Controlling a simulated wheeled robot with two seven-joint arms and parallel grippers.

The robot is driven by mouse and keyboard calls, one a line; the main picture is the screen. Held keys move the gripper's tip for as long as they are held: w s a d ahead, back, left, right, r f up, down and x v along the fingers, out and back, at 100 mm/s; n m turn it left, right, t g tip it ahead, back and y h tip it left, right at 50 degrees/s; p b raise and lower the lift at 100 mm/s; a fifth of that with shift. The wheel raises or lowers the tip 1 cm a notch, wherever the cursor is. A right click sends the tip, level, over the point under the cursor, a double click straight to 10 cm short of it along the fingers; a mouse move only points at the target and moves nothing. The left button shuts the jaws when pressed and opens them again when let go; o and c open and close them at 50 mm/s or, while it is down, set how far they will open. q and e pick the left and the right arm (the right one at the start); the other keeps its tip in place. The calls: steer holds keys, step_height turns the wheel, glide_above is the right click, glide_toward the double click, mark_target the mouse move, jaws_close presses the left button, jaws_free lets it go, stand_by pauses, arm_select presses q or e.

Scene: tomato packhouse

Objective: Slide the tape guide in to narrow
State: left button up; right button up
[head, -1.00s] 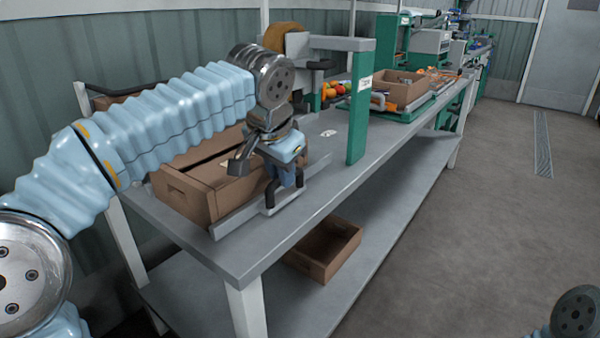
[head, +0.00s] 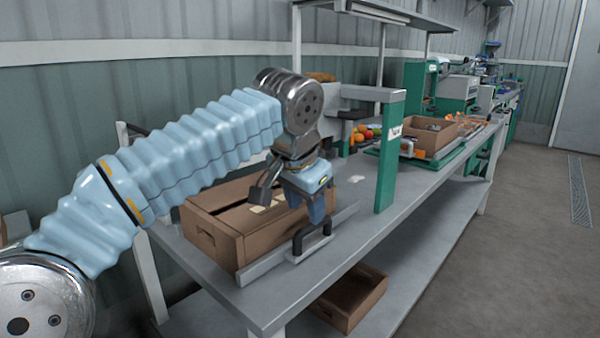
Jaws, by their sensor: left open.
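The tape guide (head: 262,269) is a long grey rail on the near side of the table, with a black handle (head: 312,245) on a small plate. It runs along the near side of an open brown carton (head: 215,243), close to its wall. My left gripper (head: 308,212) is open, pointing down just above and behind the handle. Its fingers are partly in front of the carton's right end, and I cannot tell whether they touch the handle. The taping machine's green post (head: 389,155) with a grey top arm stands to the right. My right gripper is out of view.
The grey table (head: 345,224) has free room right of the guide. A brown box (head: 350,300) sits on the lower shelf. Tomatoes (head: 362,134) lie behind the post. Another carton (head: 428,139) stands further along the bench. The floor (head: 500,260) at right is clear.

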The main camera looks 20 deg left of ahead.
arm_select(q)
steer(key=p+v, duration=0.1)
steer(key=v, duration=0.8)
steer(key=shift+r, duration=0.15)
